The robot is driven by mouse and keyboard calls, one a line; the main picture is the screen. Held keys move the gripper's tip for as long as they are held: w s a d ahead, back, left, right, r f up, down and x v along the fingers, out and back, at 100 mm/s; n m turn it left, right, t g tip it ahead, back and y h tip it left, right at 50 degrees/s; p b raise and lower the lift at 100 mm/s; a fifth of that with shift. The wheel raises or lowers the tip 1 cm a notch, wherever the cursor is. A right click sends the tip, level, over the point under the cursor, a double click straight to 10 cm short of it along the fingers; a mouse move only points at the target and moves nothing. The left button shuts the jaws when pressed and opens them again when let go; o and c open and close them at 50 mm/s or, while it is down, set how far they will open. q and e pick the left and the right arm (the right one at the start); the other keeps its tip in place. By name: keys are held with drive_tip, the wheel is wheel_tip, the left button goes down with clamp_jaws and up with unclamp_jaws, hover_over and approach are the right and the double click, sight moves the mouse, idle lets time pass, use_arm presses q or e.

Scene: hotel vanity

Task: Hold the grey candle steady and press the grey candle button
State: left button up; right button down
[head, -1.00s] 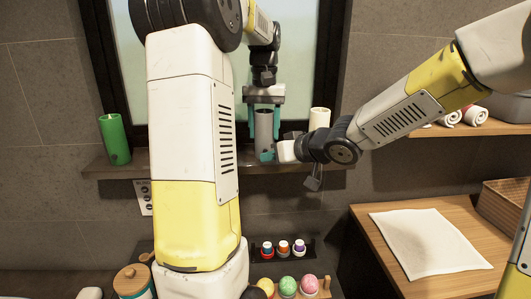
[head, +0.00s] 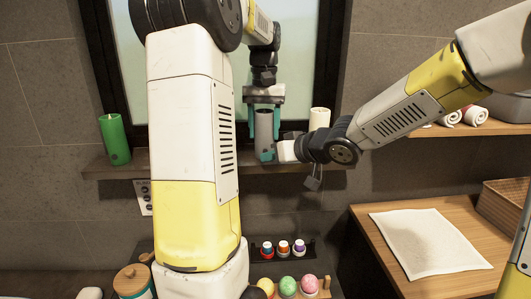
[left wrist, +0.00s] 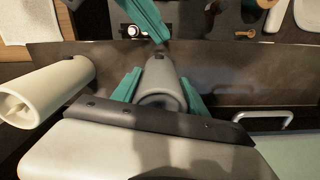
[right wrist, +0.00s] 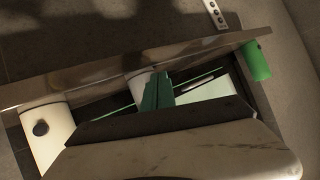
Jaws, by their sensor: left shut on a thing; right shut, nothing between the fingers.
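The grey candle (head: 264,128) stands upright on the wall shelf in front of the window. My left gripper (head: 264,118) comes down from above and is shut on the candle, one teal finger on each side. The left wrist view shows the same grip on the grey candle (left wrist: 161,80). My right gripper (head: 266,156) is shut and empty, its teal tips at the candle's lower front. In the right wrist view its fingers (right wrist: 157,90) cover most of the grey candle (right wrist: 137,85). The button is hidden, and I cannot tell whether the tips touch it.
A cream candle (head: 319,119) stands close on the right of the grey one; the right wrist view shows a dark round button on it (right wrist: 41,128). A green candle (head: 114,139) stands at the shelf's left end. Small bottles (head: 283,247) and colored balls (head: 288,286) sit below.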

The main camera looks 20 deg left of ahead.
drive_tip(key=shift+w, duration=0.15)
idle(0.4)
drive_tip(key=shift+w+a, duration=0.2)
drive_tip(key=shift+w, duration=0.05)
drive_tip(key=shift+w+a, duration=0.15)
drive_tip(key=shift+w, duration=0.2)
idle(0.7)
drive_tip(key=shift+s, duration=0.15)
drive_tip(key=shift+s+d, duration=0.35)
drive_tip(key=shift+s, duration=0.25)
drive_tip(key=s, duration=0.1)
drive_tip(key=s+d, duration=0.1)
drive_tip(key=s, duration=0.1)
drive_tip(key=s+d, duration=0.1)
drive_tip(key=shift+s+d, duration=0.1)
drive_tip(key=shift+s, duration=0.15)
idle(0.3)
